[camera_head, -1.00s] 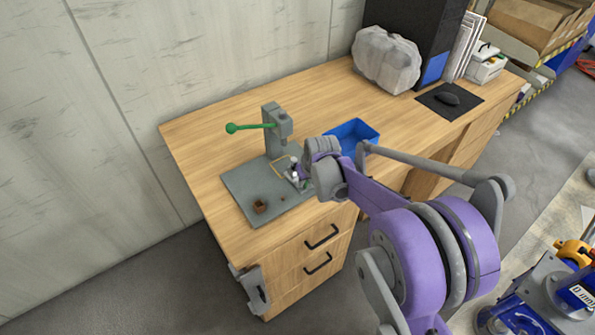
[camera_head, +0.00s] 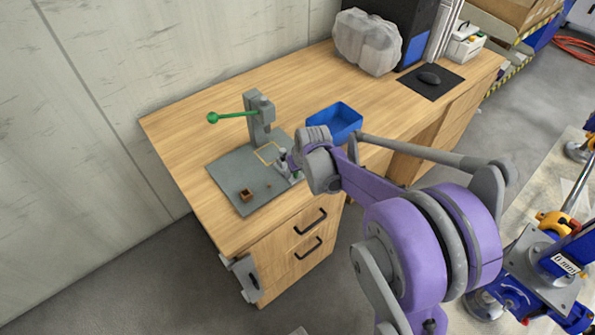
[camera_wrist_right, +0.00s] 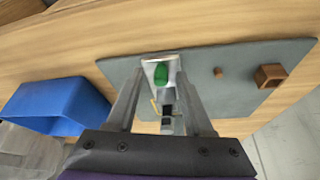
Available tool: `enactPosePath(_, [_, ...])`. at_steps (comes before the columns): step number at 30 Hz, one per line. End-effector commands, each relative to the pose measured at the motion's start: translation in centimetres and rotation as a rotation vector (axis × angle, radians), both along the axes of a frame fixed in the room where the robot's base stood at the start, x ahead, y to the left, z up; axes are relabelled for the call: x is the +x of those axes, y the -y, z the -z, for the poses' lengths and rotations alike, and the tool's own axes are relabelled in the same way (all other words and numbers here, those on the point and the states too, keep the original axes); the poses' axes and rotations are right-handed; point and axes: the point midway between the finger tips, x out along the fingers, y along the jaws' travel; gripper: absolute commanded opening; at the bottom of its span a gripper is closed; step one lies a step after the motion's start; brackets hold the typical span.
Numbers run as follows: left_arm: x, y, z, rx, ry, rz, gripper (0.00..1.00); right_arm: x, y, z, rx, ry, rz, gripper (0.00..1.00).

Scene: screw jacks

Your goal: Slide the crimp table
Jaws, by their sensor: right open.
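A grey press (camera_head: 257,115) with a green-knobbed lever (camera_head: 213,118) stands at the back of a grey base plate (camera_head: 225,175) on the wooden desk. A yellow outline (camera_head: 267,153) is marked on the plate in front of the press. My right gripper (camera_head: 290,166) is low over the plate's right side. In the right wrist view, my right gripper (camera_wrist_right: 161,88) is open, its fingers on either side of a small silver block with a green top (camera_wrist_right: 161,72). I cannot tell if they touch it. Whether this block is the crimp table is unclear. My left gripper is not in view.
A blue bin (camera_head: 335,122) stands on the desk, right of the plate, near my right wrist. A small brown open box (camera_head: 246,195) sits at the plate's front corner, with a tiny brown piece beside it. A wrapped bundle (camera_head: 366,42) and mouse pad (camera_head: 432,82) are farther back.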

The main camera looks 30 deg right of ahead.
Motion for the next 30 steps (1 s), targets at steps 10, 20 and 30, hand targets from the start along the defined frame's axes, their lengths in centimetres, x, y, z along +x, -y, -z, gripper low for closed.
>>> enactPosePath(10, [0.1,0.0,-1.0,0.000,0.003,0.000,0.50,-2.3,-0.4,-5.6,0.001,0.000,0.002,0.52])
enactPosePath(20, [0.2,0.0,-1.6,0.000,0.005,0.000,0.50,-3.9,-0.7,-9.6,0.001,-0.001,0.001,0.52])
enactPosePath(30, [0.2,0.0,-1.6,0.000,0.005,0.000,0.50,-4.0,-0.7,-9.8,0.001,-0.001,0.001,0.52])
